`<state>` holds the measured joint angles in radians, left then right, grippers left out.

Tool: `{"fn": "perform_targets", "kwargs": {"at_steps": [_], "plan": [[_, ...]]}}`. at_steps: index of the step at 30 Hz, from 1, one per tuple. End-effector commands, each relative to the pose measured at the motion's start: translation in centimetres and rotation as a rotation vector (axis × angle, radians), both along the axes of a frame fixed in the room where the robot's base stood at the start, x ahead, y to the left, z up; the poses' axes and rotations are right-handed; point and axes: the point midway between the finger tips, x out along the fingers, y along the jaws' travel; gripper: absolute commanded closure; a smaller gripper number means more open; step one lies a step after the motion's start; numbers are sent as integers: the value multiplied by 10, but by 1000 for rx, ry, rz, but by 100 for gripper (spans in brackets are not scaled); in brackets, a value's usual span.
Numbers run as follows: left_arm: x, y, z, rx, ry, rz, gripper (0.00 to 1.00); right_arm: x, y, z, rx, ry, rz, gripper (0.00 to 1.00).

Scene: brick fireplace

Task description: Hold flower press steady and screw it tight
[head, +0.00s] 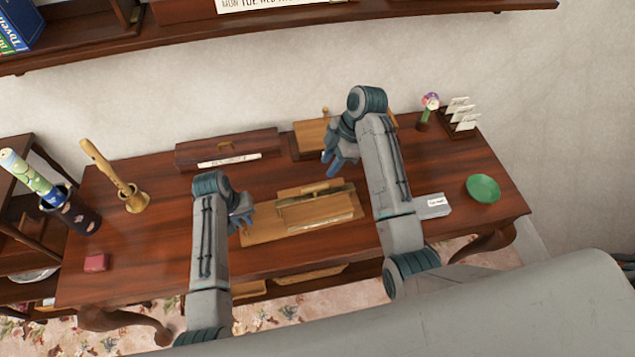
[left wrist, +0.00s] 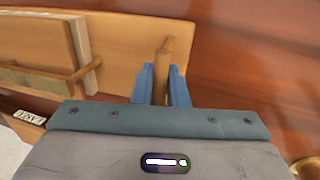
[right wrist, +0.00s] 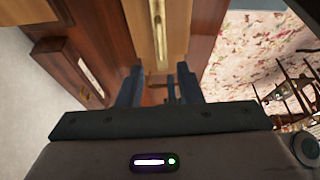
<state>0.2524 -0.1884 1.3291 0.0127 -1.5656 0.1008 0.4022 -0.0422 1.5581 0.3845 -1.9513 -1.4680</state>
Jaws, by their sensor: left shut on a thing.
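The flower press (head: 317,209) lies on the desk's middle, a light wooden base with stacked plates and a bar on top. It also shows in the left wrist view (left wrist: 120,38). My left gripper (head: 243,216) is at the press's left end. In the left wrist view its blue fingers (left wrist: 163,84) are shut on an upright wooden piece (left wrist: 166,58) at the base's edge. My right gripper (head: 336,162) is above and behind the press, fingers pointing down. In the right wrist view its fingers (right wrist: 158,88) are apart, with light wood and a brass-coloured part (right wrist: 158,25) beyond them.
A long box with a white label (head: 228,159) and a light wooden box (head: 311,136) stand behind the press. A green dish (head: 483,188), small flower vase (head: 426,110) and card rack (head: 462,117) are at right. Brass holder (head: 137,202) and red block (head: 96,262) are at left.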

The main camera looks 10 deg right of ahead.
Motion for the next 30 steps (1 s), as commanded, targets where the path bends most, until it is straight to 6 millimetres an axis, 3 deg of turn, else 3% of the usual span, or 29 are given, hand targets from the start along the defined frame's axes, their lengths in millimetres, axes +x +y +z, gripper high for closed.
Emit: {"fn": "perform_targets", "kwargs": {"at_steps": [6,12,18,26,30], "plan": [[0,0,0,0,-1,0,100,-2,18,-43,1,5,-1,67],[0,0,0,0,-1,0,100,-2,30,-73,-1,2,-2,67],[0,0,0,0,-1,0,100,-2,35,-86,-1,1,-2,67],[0,0,0,0,0,0,100,-2,35,-87,-2,0,-2,67],[0,0,0,0,0,0,100,-2,35,-87,-2,0,-2,91]]}}
